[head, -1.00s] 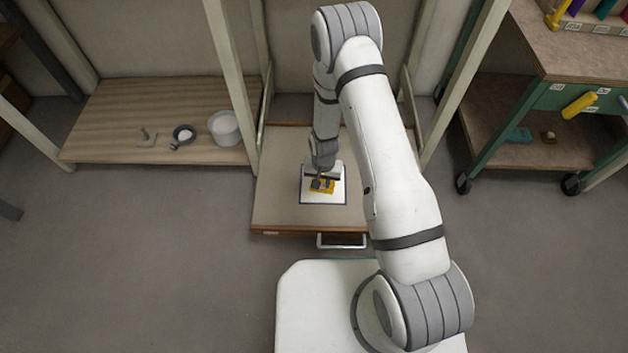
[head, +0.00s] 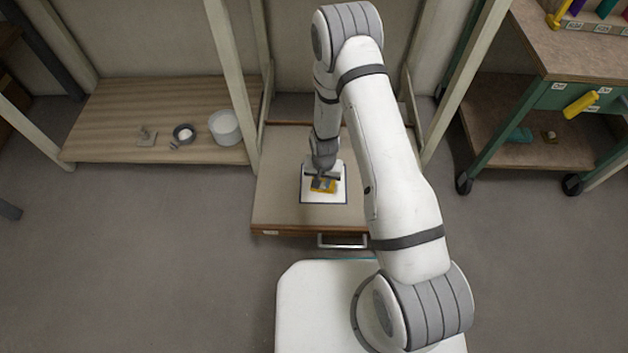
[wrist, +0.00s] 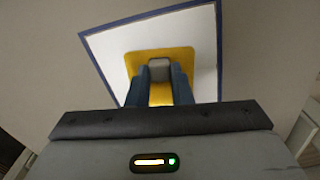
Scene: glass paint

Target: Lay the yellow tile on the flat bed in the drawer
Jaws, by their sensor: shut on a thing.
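The yellow tile (head: 324,186) is at my gripper (head: 322,180), over the white flat bed (head: 309,196) with its dark border. The bed lies in the open drawer (head: 276,200). In the wrist view, the blue fingers of my gripper (wrist: 159,88) are shut on a grey grip piece (wrist: 157,70) on the yellow tile (wrist: 178,54). The white bed (wrist: 108,50) with its blue border spreads around the tile on several sides. I cannot tell whether the tile touches the bed or hangs just above it.
The drawer's handle (head: 342,241) faces my base. Frame posts stand on both sides of the drawer. A green wheeled bench (head: 545,108) stands at right.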

